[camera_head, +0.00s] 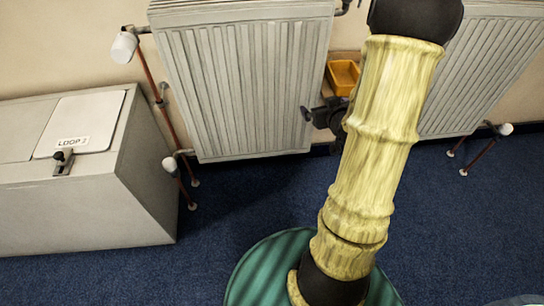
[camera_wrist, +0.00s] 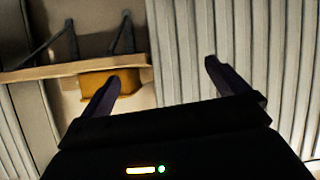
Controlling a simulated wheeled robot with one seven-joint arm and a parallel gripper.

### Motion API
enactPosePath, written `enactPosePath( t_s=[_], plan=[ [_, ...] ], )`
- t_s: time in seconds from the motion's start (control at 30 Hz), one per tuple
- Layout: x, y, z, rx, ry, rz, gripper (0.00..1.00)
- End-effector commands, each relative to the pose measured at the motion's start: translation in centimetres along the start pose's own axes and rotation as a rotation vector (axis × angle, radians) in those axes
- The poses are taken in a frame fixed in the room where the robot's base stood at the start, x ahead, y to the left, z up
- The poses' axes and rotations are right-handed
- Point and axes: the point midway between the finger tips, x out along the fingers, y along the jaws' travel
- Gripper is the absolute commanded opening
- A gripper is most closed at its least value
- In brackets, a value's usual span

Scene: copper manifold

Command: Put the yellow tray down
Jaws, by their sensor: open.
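The yellow tray (camera_head: 343,77) sits in the gap between the two radiators in the head view, seen partly from above. Its right side is hidden by my arm. In the wrist view the tray (camera_wrist: 118,82) rests against the wooden shelf (camera_wrist: 45,72), on the side away from the brackets. My gripper (camera_head: 308,114) is in front of the left radiator's lower right edge, below the tray in the head view. In the wrist view my gripper (camera_wrist: 162,70) is open with nothing between its fingers. The left finger overlaps the tray; whether they touch cannot be told.
The ribbed left radiator (camera_head: 245,85) is close behind my gripper, and another radiator (camera_head: 492,70) stands to the right. Copper pipes with white valves (camera_head: 124,47) run beside the left one. A grey cabinet labelled LOOP 2 (camera_head: 85,205) stands left. Blue floor (camera_head: 250,205) is clear in front.

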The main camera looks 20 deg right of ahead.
Motion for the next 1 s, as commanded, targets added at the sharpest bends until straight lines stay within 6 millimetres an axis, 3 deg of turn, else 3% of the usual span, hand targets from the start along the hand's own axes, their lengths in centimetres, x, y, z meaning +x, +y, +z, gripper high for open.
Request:
enactPosePath(
  t_s=[0.27, 0.47, 0.6, 0.8, 1.0],
  plan=[
    [-2.7, -7.5, 0.5, -0.042, -0.310, -0.040, 1.00],
    [-7.2, -12.8, 1.8, -0.050, -0.534, -0.082, 1.00],
    [-11.4, -16.3, 2.8, -0.053, -0.689, -0.124, 1.00],
    [-15.5, -18.9, 4.0, -0.054, -0.830, -0.167, 1.00],
    [-15.9, -19.1, 4.2, -0.053, -0.846, -0.170, 1.00]
  ],
)
